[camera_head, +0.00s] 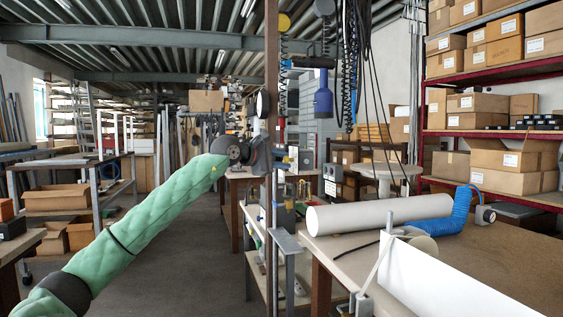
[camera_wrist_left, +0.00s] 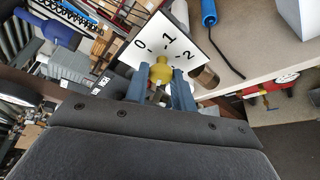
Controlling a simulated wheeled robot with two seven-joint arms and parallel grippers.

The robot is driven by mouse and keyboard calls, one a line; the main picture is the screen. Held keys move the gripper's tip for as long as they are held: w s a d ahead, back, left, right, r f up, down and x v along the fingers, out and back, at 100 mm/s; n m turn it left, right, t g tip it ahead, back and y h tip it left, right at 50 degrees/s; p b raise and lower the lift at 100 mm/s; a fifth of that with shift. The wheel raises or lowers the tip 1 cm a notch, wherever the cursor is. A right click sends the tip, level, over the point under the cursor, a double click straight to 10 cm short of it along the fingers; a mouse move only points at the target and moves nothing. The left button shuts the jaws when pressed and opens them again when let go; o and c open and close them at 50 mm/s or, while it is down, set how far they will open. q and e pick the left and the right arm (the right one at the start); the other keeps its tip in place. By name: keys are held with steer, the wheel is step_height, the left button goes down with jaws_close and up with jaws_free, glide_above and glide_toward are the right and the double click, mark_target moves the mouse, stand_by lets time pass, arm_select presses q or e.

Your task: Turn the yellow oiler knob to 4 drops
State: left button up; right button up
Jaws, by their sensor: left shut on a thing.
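The yellow oiler knob (camera_wrist_left: 160,71) sits in front of a white square dial plate (camera_wrist_left: 188,42) in the left wrist view. The plate carries the figures 0, 1 and 2, with another mark partly hidden below the 2. My left gripper (camera_wrist_left: 159,88) has its two blue-grey fingers on either side of the knob, shut on it. I cannot tell which figure the knob points to. In the head view my left gripper (camera_head: 264,156) is at the brown post, at the end of the green-sleeved arm; the knob is hidden there. My right gripper is out of view.
The brown post (camera_head: 271,90) stands beside the gripper, with a hanging blue tool (camera_head: 323,94) and coiled cables to its right. A workbench (camera_head: 490,262) holds a white roll (camera_head: 379,217) and blue hose (camera_head: 433,222). The aisle floor (camera_head: 205,255) is clear.

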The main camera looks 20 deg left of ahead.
arm_select(q)
steer(key=shift+f, duration=0.15)
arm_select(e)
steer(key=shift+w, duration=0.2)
arm_select(q)
steer(key=o, duration=1)
steer(key=shift+c, duration=0.2)
steer(key=v, duration=0.7)
steer(key=shift+s+a, duration=0.25)
steer(key=shift+a, duration=0.05)
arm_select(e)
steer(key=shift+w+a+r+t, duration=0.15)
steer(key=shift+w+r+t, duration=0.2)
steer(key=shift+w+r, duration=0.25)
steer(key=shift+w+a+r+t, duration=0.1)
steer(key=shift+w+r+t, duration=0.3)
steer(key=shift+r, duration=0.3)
